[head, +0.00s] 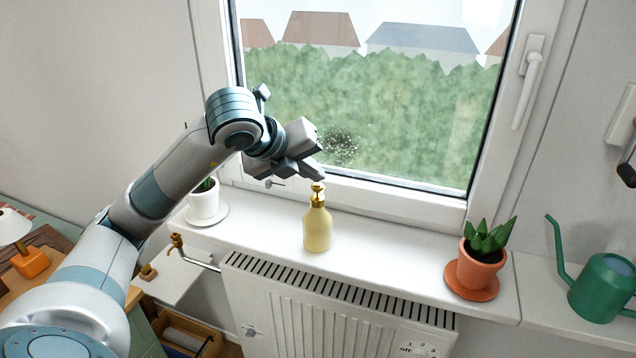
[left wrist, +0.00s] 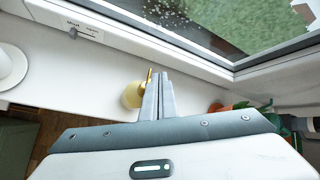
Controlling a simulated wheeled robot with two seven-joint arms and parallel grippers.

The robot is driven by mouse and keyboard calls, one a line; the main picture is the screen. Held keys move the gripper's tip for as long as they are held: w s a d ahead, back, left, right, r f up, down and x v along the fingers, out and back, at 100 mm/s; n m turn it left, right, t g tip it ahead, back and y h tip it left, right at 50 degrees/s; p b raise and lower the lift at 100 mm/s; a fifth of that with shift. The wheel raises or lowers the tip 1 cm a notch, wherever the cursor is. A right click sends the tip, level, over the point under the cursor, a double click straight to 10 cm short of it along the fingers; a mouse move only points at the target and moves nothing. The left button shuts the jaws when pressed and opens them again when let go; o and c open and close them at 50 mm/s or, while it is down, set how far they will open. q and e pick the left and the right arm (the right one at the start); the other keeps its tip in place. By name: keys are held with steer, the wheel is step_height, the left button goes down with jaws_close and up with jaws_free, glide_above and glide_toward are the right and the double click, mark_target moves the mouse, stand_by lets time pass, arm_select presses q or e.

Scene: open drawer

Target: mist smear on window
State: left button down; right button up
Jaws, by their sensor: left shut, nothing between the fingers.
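A pale yellow spray bottle (head: 317,230) with a gold pump top stands upright on the white windowsill. My left gripper (head: 317,174) is shut and empty just above the bottle's top, in front of the window. In the left wrist view its closed fingers (left wrist: 157,95) partly cover the bottle (left wrist: 132,96), which shows at their left. From these views I cannot tell whether the fingers touch the pump. A dark speckled smear (head: 340,148) is on the lower part of the window pane (head: 420,120), just behind the gripper. Specks also show in the left wrist view (left wrist: 170,12).
A potted succulent (head: 480,262) stands on the sill at right, with a green watering can (head: 603,288) further right. A white pot (head: 204,202) is at left, partly behind my arm. A radiator (head: 320,310) is below. The sill between bottle and succulent is clear.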

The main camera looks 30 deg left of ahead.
mark_target(314, 189)
arm_select(q)
steer(key=shift+r, duration=0.15)
step_height(314, 189, up, 6)
steer(key=p, duration=0.3)
steer(key=shift+p, duration=0.3)
stand_by(0.4)
steer(key=shift+d, duration=0.1)
stand_by(2.4)
